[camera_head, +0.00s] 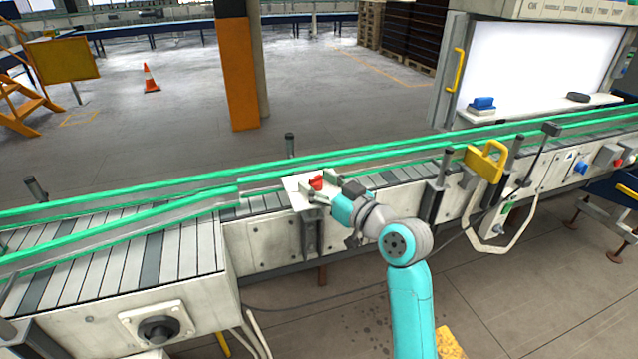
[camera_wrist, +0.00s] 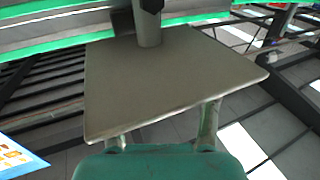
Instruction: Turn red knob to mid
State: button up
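The red knob (camera_head: 317,183) stands on a small pale plate (camera_head: 296,186) at the near edge of the conveyor. In the camera_head view my gripper (camera_head: 319,198) is at the plate's right front, close to the knob; I cannot tell whether it touches it. In the camera_wrist view the plate (camera_wrist: 170,80) shows as a grey board. My gripper's two fingers rise far apart from the teal body toward it, and the board hides their tips. The knob does not show in that view, and its pointer angle is too small to read.
The conveyor (camera_head: 120,250) with green rails (camera_head: 110,212) runs behind and beside the plate. A black rotary switch (camera_head: 158,328) is at the lower left. A yellow bracket (camera_head: 486,162) and dark posts stand to the right. The floor in front is mostly clear.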

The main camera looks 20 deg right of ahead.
jog(key=v, duration=1.2)
jog(key=shift+w, duration=0.1)
